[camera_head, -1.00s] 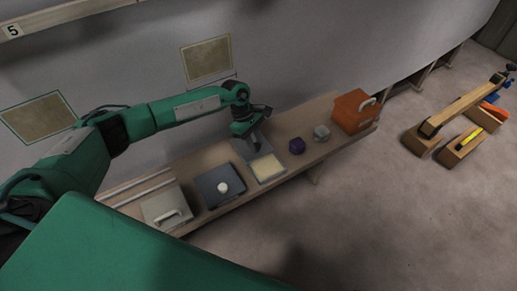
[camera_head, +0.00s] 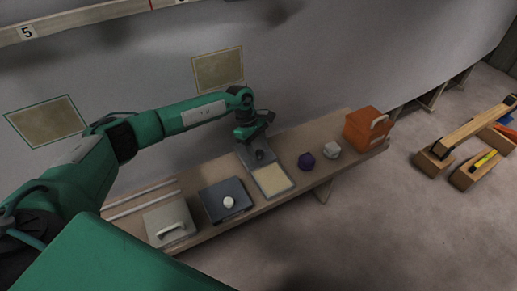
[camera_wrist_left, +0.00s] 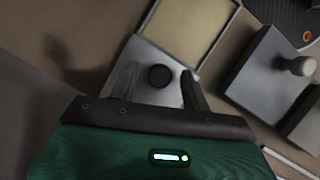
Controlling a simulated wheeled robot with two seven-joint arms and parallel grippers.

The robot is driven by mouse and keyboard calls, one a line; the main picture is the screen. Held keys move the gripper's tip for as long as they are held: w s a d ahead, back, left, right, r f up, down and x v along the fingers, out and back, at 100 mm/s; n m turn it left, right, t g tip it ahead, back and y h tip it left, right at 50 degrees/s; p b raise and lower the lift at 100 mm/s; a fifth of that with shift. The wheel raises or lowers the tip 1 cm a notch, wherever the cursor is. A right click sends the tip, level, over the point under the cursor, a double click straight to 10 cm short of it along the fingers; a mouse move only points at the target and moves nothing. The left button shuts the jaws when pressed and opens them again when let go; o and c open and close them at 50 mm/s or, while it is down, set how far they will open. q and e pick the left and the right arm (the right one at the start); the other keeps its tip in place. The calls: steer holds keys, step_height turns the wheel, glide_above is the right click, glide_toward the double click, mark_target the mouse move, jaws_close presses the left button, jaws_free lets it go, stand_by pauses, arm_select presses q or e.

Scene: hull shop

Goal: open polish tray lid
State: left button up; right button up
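The polish tray (camera_head: 285,189) sits on the bench with its cream-coloured inside showing. Its grey lid (camera_head: 246,155) is off the opening, behind the tray's far edge, with a dark round knob (camera_head: 260,155) on it. In the left wrist view the lid (camera_wrist_left: 150,55) adjoins the tray (camera_wrist_left: 203,58). My left gripper (camera_head: 252,132) is just above the lid. Its two fingers (camera_wrist_left: 158,88) are spread apart, one on each side of the knob (camera_wrist_left: 160,76), with visible gaps. My right gripper is not in view.
A dark box with a white knob (camera_head: 228,202) and a pale box with a handle (camera_head: 170,225) stand left of the tray. A purple item (camera_head: 306,161), a pale grey item (camera_head: 331,150) and an orange case (camera_head: 363,130) stand right. A wall rises behind.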

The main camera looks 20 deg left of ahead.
arm_select(q)
steer(key=shift+r, duration=0.1)
steer(key=v, duration=1.2)
stand_by(0.4)
